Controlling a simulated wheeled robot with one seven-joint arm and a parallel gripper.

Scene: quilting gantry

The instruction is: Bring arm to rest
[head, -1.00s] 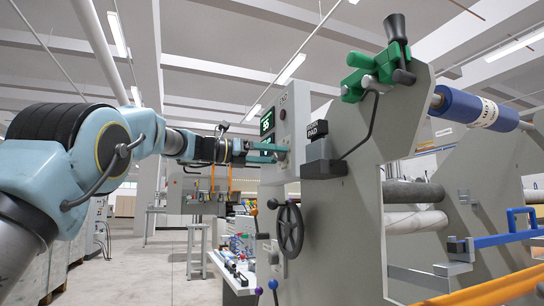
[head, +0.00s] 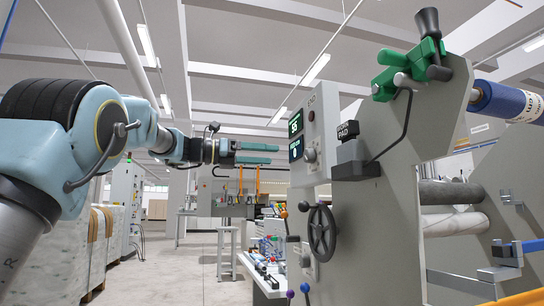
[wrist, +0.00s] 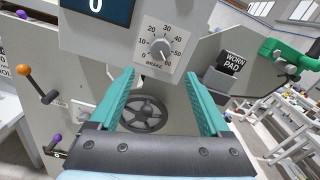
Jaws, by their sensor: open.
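My gripper (head: 272,153) is open and empty in the head view, its two teal fingers stretched to the right toward the grey control box (head: 318,110). A gap shows between the fingertips and the box's brake knob (head: 310,154). In the wrist view the open fingers of my gripper (wrist: 160,82) frame the space below the brake knob (wrist: 161,48), which sits on a dial plate marked from 0 to 60. Nothing is between the fingers. My arm is stretched out from the left of the head view.
A dark handwheel (head: 321,231) and ball-ended levers are below the box. The worn pad holder (head: 352,160) and green clamp (head: 410,68) are on the grey frame to the right. A bench (head: 262,275) with small items stands below. Open floor (head: 200,270) lies to the left.

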